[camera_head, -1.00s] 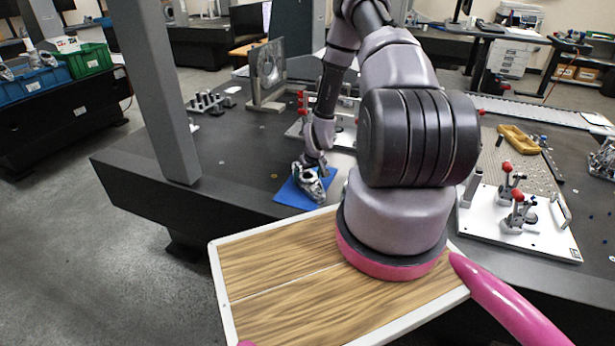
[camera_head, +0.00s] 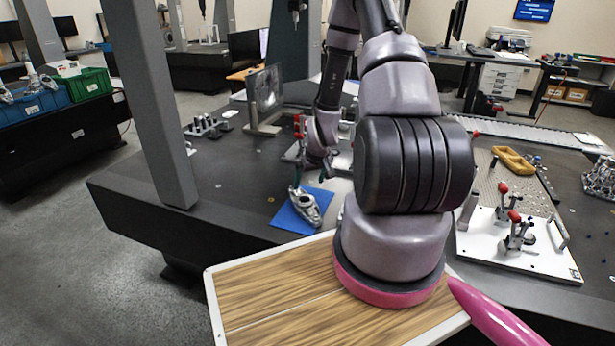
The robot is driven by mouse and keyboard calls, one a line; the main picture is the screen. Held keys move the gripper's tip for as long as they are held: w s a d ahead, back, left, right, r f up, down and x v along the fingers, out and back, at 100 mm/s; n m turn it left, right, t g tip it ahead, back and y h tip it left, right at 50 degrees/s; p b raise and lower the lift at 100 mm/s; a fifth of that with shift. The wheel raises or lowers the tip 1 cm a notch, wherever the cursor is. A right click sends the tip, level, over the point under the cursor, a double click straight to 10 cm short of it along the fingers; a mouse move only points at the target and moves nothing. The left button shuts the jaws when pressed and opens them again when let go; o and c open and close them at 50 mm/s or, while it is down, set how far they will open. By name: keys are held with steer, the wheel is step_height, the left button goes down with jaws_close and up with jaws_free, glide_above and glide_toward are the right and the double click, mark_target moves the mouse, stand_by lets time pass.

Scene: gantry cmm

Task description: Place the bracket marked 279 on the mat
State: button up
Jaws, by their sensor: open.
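A silvery metal bracket (camera_head: 306,207) lies on the blue mat (camera_head: 284,222) near the front edge of the dark table. Its marking is too small to read. My gripper (camera_head: 297,186) is open just above the bracket's far left end. It looks empty. Whether a fingertip still touches the bracket is too small to tell. My arm hides part of the table behind and to the right of the mat.
A grey upright column (camera_head: 160,110) stands left of the mat. A framed plate on a stand (camera_head: 264,98) and a rack of pegs (camera_head: 207,126) are farther back. A white fixture plate with red-knobbed clamps (camera_head: 495,250) lies at right. Table left of the mat is mostly clear.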

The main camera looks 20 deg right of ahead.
steer(key=s+a+r+m+t, duration=0.1)
steer(key=a+r, duration=0.1)
steer(key=r, duration=1.3)
steer(key=s+a+r+m, duration=0.1)
steer(key=s+a+r, duration=0.15)
steer(key=r, duration=1.15)
steer(key=s+a+r+m+y, duration=0.1)
steer(key=s+a+r, duration=0.2)
steer(key=s+r, duration=0.6)
steer(key=s+a+r+m+t+y, duration=0.1)
steer(key=s+a+r, duration=0.3)
steer(key=s+r, duration=0.4)
steer(key=s, duration=0.2)
steer(key=shift+s+r+t, duration=0.3)
steer(key=shift+r, duration=0.05)
